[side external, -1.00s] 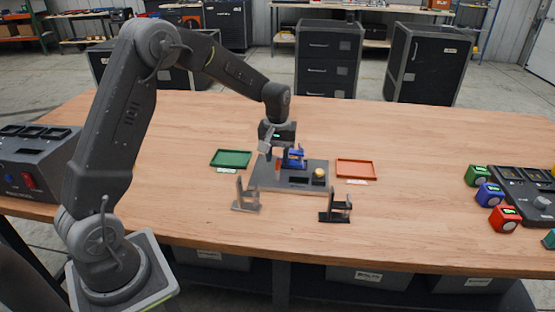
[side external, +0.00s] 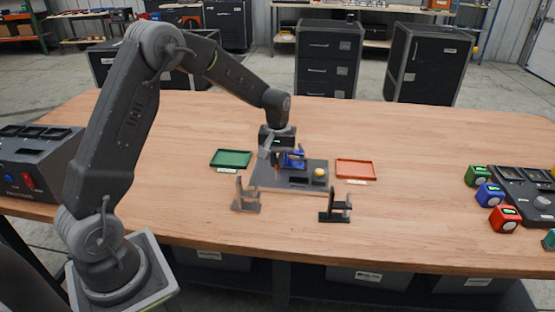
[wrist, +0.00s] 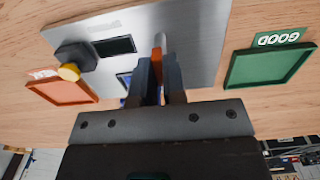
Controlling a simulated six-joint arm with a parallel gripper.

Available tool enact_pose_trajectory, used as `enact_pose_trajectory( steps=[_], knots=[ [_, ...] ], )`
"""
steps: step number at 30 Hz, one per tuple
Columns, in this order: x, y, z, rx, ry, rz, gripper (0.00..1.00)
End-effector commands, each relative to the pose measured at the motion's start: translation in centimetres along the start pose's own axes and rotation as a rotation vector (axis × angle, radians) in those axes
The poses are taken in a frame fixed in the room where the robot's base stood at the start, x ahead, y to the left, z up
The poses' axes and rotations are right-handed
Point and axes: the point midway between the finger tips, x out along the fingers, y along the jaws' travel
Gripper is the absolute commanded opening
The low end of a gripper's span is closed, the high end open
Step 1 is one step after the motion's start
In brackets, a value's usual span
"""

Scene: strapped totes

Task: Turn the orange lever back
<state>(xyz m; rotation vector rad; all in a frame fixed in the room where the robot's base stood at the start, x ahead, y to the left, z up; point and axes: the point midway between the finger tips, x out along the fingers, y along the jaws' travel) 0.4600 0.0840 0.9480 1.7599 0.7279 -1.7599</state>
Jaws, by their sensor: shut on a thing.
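The orange lever (wrist: 157,54) stands on the grey metal plate (wrist: 195,55) in the wrist view, between my two dark fingers. My gripper (wrist: 158,72) is shut on it. In the side view my gripper (side external: 273,160) is low over the left part of the plate (side external: 305,186). Only a small bit of the lever shows there, and the fingers hide most of it. A blue fixture (side external: 294,159) sits on the plate just right of my gripper.
A yellow knob (side external: 319,173) and a dark slot (wrist: 114,46) are on the plate. A green tray (side external: 231,158) lies to its left and an orange-red tray (side external: 356,168) to its right. Two small stands, one grey (side external: 245,197) and one black (side external: 336,206), are in front.

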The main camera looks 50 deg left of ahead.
Motion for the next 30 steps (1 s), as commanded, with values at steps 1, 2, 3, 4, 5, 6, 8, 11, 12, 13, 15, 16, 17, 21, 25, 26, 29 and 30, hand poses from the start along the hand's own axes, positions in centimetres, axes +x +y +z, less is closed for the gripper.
enact_pose_trajectory(
  steps=[1, 2, 3, 4, 5, 6, 8, 11, 12, 13, 15, 16, 17, 21, 25, 26, 29, 30],
  knots=[
    [-0.03, 0.01, -0.01, 0.000, 0.000, 0.000, 0.00],
    [-0.03, 0.01, -0.01, 0.000, 0.000, 0.001, 0.00],
    [-0.04, 0.01, -0.01, 0.000, 0.000, 0.001, 0.00],
    [-0.04, 0.01, -0.01, 0.000, 0.000, 0.001, 0.00],
    [-0.04, 0.01, -0.01, 0.000, 0.000, 0.001, 0.00],
    [-0.04, 0.02, -0.01, 0.000, 0.000, 0.001, 0.00],
    [-0.04, 0.02, -0.01, -0.001, 0.000, 0.001, 0.00],
    [-0.05, 0.02, -0.01, -0.008, 0.000, 0.001, 0.00],
    [-0.05, 0.02, -0.01, -0.014, 0.000, 0.001, 0.00],
    [-0.05, 0.02, -0.02, -0.020, 0.001, 0.001, 0.00],
    [-0.05, 0.02, -0.02, -0.039, 0.001, 0.001, 0.00],
    [-0.05, 0.02, -0.02, -0.051, 0.001, 0.000, 0.00],
    [-0.05, 0.02, -0.02, -0.063, 0.001, 0.000, 0.00],
    [-0.04, 0.02, -0.04, -0.147, 0.001, 0.000, 0.00],
    [-0.05, 0.02, -0.04, -0.253, 0.001, 0.000, 0.00],
    [-0.05, 0.02, -0.04, -0.281, 0.001, 0.000, 0.00],
    [-0.05, 0.02, -0.05, -0.376, 0.001, 0.000, 0.00],
    [-0.05, 0.01, -0.05, -0.413, 0.001, 0.000, 0.00]
  ],
)
